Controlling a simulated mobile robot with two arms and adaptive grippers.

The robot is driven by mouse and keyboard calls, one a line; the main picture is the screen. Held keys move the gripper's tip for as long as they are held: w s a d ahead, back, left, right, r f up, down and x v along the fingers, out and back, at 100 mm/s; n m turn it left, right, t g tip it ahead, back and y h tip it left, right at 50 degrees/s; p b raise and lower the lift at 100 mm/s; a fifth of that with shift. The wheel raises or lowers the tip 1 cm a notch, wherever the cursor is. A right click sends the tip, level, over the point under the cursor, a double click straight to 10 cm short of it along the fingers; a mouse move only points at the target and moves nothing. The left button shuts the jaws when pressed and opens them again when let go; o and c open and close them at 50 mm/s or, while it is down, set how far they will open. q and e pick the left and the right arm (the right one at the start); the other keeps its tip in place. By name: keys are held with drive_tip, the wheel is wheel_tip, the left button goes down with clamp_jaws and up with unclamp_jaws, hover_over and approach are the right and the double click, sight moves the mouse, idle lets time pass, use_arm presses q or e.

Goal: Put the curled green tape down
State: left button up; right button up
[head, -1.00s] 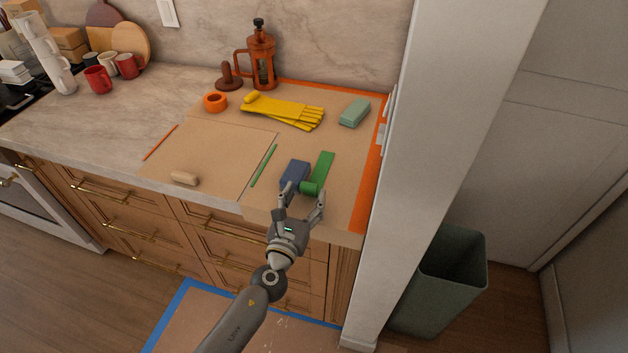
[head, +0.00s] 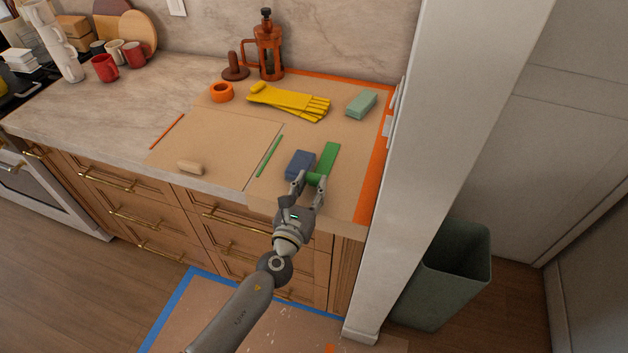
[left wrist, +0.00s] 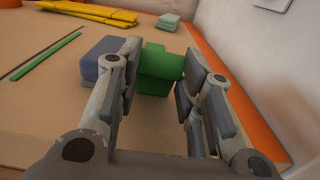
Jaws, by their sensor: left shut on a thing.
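The curled green tape (head: 329,157) lies on the brown paper near the counter's front right, with a flat strip running back and a rolled end at the front. My left gripper (head: 311,180) is shut on the rolled end, low over the paper. In the left wrist view, the green roll (left wrist: 160,68) sits between the two fingers. I cannot tell whether the tape rests fully on the paper. My right gripper is not in view.
A blue block (head: 300,163) stands just left of the tape, close to the left finger. A white wall post (head: 425,150) borders the right. Paper in front is clear.

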use_arm(q)
drive_tip(key=shift+r+p, duration=0.4)
drive_tip(key=shift+r, duration=0.2)
wheel_tip(320, 180, up, 2)
drive_tip(key=shift+r+p, duration=0.15)
drive_tip(key=shift+p, duration=0.7)
drive_tip(key=s+d+r+p, duration=0.2)
drive_tip(key=s+r+p, duration=0.55)
drive_tip(key=s, duration=0.65)
use_arm(e)
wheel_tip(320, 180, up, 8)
drive_tip(key=b, duration=0.2)
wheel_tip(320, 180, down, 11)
drive_tip(key=b, duration=1.1)
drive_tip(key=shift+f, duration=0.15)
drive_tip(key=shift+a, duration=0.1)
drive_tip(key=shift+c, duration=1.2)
use_arm(q)
drive_tip(key=s+a+f+n+y, duration=0.1)
drive_tip(key=s+a, duration=0.3)
drive_tip(key=a, duration=0.6)
drive_tip(key=s+a+f+n+y, duration=0.2)
drive_tip(key=s+a+y, duration=0.2)
drive_tip(key=a, duration=0.6)
drive_tip(key=shift+s+n+t+y, duration=0.2)
drive_tip(key=shift+n+t+y, duration=0.1)
drive_tip(key=shift+t, duration=0.1)
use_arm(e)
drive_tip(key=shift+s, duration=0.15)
